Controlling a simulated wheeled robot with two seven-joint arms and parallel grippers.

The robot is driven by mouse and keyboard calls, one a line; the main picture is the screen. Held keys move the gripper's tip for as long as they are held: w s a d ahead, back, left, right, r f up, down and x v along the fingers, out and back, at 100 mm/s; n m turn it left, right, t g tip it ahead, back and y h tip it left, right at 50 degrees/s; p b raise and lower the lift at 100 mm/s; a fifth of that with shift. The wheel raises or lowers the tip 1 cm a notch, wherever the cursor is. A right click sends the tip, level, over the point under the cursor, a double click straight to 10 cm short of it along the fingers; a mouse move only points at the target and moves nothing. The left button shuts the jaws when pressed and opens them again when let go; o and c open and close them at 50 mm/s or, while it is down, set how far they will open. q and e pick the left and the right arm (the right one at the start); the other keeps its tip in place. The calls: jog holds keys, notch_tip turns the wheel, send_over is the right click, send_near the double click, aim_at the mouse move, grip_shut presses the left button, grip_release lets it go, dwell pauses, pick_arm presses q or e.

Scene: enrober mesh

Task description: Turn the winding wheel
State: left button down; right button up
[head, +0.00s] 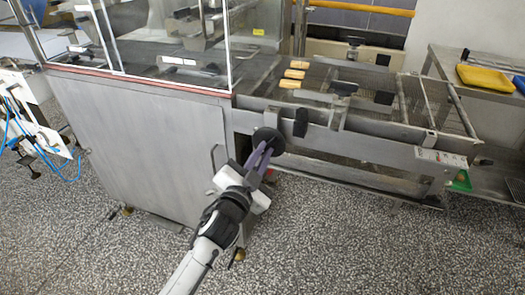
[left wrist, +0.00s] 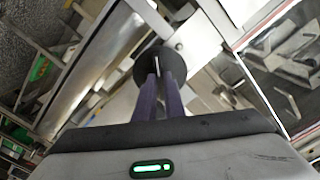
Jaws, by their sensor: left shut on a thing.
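The winding wheel (head: 268,138) is a black round disc on the front of the conveyor frame, beside the right end of the steel cabinet. My left gripper (head: 261,157) reaches up to it from below, its purple fingers shut on the wheel. In the left wrist view the dark wheel (left wrist: 150,66) is straight ahead, with the two fingers (left wrist: 162,92) at its lower part. The fingers hide part of the wheel. My right gripper is not in view.
A steel cabinet (head: 150,145) with clear panels stands left of the wheel. The mesh conveyor (head: 385,112) runs right, carrying several light bars (head: 297,74). The speckled floor (head: 340,240) in front is clear.

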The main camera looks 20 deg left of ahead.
pick_arm(q)
jog(key=shift+m, duration=2.1)
jog(key=c, duration=1.8)
grip_release()
jog(key=shift+c, duration=0.2)
jog(key=s, duration=1)
jog(key=shift+s+a, duration=0.15)
